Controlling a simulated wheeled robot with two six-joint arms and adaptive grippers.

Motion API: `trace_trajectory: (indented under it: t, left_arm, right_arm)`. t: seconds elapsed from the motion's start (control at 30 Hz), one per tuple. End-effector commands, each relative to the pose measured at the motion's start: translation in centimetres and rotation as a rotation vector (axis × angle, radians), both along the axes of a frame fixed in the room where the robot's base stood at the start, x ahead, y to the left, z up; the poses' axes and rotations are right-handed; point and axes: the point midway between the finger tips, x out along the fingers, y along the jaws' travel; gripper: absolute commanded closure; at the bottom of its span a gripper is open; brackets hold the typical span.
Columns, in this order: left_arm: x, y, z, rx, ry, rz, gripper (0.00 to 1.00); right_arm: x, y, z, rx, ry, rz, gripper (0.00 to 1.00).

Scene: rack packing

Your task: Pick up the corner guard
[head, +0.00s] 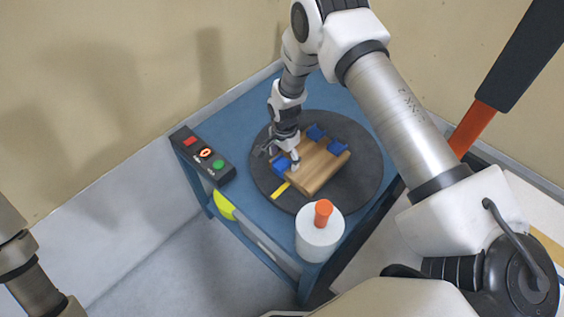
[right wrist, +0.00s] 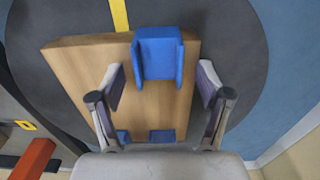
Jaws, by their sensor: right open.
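A blue corner guard (right wrist: 158,55) sits on the edge of a wooden block (right wrist: 75,62) in the right wrist view. It also shows in the head view (head: 281,165), partly hidden by my right gripper. Two more blue guards sit on the block's other corners, one (head: 316,131) at the back and one (head: 338,148) at the right. My right gripper (right wrist: 160,88) is open and empty above the block, its fingers apart on either side of the near guard. The left gripper is out of frame; only part of my left arm shows.
The block lies on a dark round turntable (head: 362,172) with a yellow strip (head: 281,191), on a blue table (head: 226,118). A button box (head: 203,155) stands at the left edge. A white cylinder with an orange top (head: 319,236) stands at the front.

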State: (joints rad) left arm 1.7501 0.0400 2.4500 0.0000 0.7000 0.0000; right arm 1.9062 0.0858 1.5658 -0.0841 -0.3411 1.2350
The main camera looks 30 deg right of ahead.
Motion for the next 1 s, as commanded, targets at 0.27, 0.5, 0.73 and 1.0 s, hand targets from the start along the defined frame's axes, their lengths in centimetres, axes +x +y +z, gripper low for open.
trace_trajectory:
  t: [0.27, 0.5, 0.73, 1.0]
  left_arm:
    - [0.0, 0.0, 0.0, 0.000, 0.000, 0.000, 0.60]
    - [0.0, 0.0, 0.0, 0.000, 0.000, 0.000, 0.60]
    - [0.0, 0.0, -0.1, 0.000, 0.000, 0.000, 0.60]
    - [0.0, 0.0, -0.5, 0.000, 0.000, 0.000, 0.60]
  right_arm:
    - [0.0, 0.0, -0.2, 0.000, -0.001, 0.001, 0.44]
    - [0.0, 0.0, -0.2, 0.000, -0.001, 0.001, 0.77]
    - [0.0, 0.0, -0.1, 0.000, 0.000, 0.001, 0.77]
    - [0.1, 0.0, 2.1, 0.000, -0.003, 0.002, 0.77]
